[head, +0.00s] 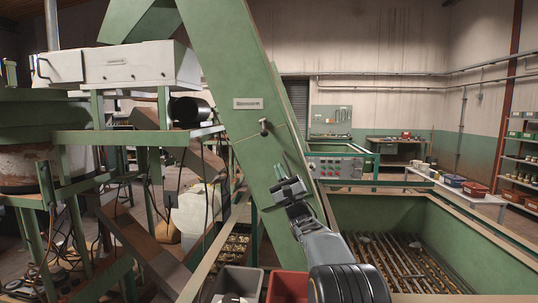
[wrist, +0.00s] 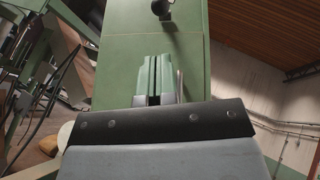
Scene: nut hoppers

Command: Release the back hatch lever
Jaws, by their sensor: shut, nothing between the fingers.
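The hatch lever (head: 263,126) is a small dark handle with a light knob on the sloping green chute (head: 222,75). A thin seam in the chute's face runs beside it. In the wrist view the lever (wrist: 162,9) is cut by the top edge, above my fingers. My gripper (head: 286,187) is below and slightly right of the lever in the head view, in front of the chute face. It is shut and empty, apart from the lever. In the wrist view its fingers (wrist: 154,78) point up toward the lever. How far they stand off the chute is unclear.
A grey bin (head: 238,281) and a red bin (head: 287,287) stand below. A green trough (head: 385,215) with slatted bars lies at right. A control panel (head: 339,167) is behind. Green framework with hanging cables crowds the left.

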